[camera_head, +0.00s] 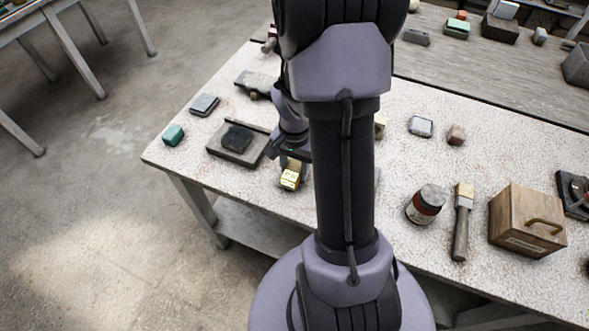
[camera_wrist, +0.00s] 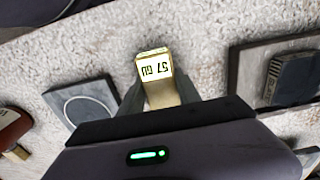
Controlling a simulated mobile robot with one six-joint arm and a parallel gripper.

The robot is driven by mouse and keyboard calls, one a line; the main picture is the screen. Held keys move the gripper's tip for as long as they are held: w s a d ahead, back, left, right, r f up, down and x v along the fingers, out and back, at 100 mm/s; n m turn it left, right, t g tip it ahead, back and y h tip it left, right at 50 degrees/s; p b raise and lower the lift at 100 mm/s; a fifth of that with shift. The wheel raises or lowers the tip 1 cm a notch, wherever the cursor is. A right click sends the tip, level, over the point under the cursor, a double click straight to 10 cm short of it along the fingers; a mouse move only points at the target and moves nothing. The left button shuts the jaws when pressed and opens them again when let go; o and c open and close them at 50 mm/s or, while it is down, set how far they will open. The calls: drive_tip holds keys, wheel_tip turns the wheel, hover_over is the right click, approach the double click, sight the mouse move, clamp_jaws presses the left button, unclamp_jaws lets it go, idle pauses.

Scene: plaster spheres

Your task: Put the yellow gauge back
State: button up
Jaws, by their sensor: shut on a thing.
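The yellow gauge (camera_head: 290,180) is a small pale-yellow block with a white face bearing dark markings. My gripper (camera_head: 293,166) is shut on it near the front edge of the white speckled table (camera_head: 300,212). In the wrist view the gauge (camera_wrist: 155,66) sits between the two dark fingers of my gripper (camera_wrist: 160,93), its marked face showing. Whether it touches the tabletop or hangs just above it, I cannot tell. My arm hides part of the table behind and to the right of it.
A shallow tray (camera_head: 222,152) with a dark block (camera_head: 237,138) lies just left of my gripper. A green block (camera_head: 173,135) and grey pad (camera_head: 204,104) lie farther left. Right of my arm are a jar (camera_head: 426,204), a brush (camera_head: 462,215) and a wooden box (camera_head: 527,220).

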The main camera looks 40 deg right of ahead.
drive_tip(key=shift+f, duration=0.15)
drive_tip(key=o, duration=1.2)
